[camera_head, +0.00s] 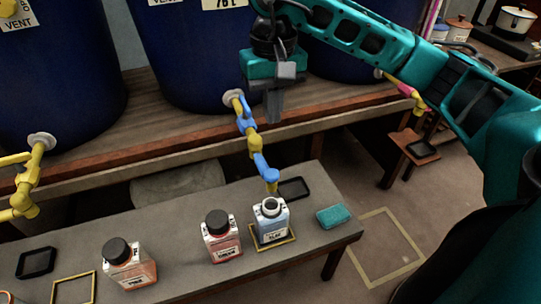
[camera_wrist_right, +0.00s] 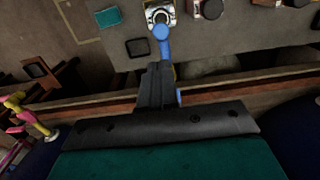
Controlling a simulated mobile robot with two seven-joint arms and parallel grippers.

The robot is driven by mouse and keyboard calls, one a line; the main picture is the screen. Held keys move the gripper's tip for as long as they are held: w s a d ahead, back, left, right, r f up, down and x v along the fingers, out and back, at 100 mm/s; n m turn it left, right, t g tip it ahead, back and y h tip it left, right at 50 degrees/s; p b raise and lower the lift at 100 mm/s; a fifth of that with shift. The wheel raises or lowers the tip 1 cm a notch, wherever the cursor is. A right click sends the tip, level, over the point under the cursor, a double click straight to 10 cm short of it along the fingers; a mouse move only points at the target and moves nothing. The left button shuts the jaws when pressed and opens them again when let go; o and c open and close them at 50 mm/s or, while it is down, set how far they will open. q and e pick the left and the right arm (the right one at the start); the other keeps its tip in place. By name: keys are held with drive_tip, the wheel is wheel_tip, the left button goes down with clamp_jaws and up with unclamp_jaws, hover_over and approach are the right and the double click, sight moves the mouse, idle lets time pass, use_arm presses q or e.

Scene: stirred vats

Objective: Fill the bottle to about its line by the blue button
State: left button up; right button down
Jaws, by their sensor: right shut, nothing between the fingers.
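An uncapped pale blue-grey bottle (camera_head: 272,226) with a white label stands upright inside a yellow square outline on the bench, below the spout of a blue and yellow tap (camera_head: 256,146). Its open neck also shows in the right wrist view (camera_wrist_right: 155,14), with the blue tap part (camera_wrist_right: 161,35) beside it. I cannot make out its line or liquid level. I see no clear blue button. My right gripper (camera_head: 273,112) is shut and empty, pointing down just right of the tap's upper blue part; its fingers show in the wrist view (camera_wrist_right: 156,80). My left gripper is out of view.
Two black-capped bottles with reddish contents (camera_head: 221,238) (camera_head: 131,264) stand to the left. A black tray (camera_head: 293,188) and a teal sponge (camera_head: 330,216) lie near the bottle. Dark blue vats (camera_head: 190,60) stand behind on a wooden shelf; another yellow tap (camera_head: 28,180) is at left.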

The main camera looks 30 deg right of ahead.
sight(272, 172)
wheel_tip(272, 172, down, 14)
drive_tip(key=shift+b, duration=1.15)
drive_tip(key=shift+f, duration=0.1)
